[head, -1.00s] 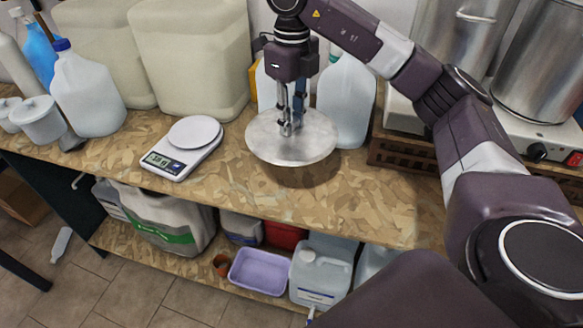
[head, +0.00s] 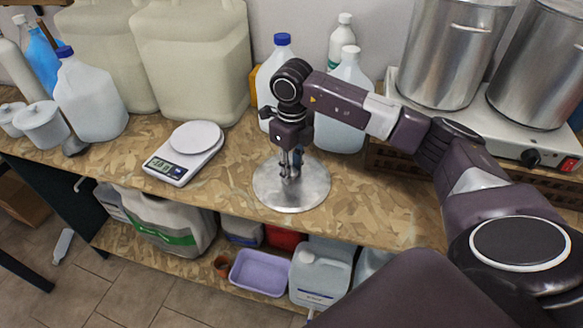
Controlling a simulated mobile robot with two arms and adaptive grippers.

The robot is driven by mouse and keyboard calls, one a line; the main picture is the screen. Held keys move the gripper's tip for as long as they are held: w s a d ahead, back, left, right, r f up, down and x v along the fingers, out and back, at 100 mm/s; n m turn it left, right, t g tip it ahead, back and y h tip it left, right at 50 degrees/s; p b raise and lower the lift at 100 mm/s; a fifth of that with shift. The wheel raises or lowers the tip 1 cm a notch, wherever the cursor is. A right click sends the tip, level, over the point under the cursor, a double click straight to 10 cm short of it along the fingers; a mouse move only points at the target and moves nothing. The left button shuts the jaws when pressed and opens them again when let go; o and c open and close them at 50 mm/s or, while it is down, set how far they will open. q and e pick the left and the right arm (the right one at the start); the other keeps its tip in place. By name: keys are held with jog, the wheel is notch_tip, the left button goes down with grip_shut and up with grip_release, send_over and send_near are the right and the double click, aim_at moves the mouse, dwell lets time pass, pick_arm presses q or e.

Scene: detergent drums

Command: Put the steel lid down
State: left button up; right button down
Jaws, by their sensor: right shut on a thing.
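The round steel lid (head: 272,195) lies level at the worktop, in the middle of the head view. It looks to be resting on the wood or just above it; no clear shadow gap shows beneath it. My right gripper (head: 291,172) points straight down over the lid's centre and is shut on it. The lid's grip point is mostly hidden by the fingers. My left gripper is not in view.
A kitchen scale (head: 185,155) stands left of the lid on the worktop (head: 245,215). White jugs (head: 342,105) stand behind it. Steel pots (head: 453,50) on a hotplate (head: 515,142) are at the right. Wood is bare between the scale and the lid.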

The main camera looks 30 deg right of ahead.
jog(key=c, duration=2.1)
grip_release()
jog(key=shift+f, duration=0.1)
jog(key=o, duration=0.4)
jog(key=shift+o, duration=0.2)
jog(key=shift+r, duration=0.3)
jog(key=shift+w+r, duration=0.1)
jog(key=shift+r, duration=0.25)
notch_tip(320, 180, up, 11)
jog(key=b, duration=0.2)
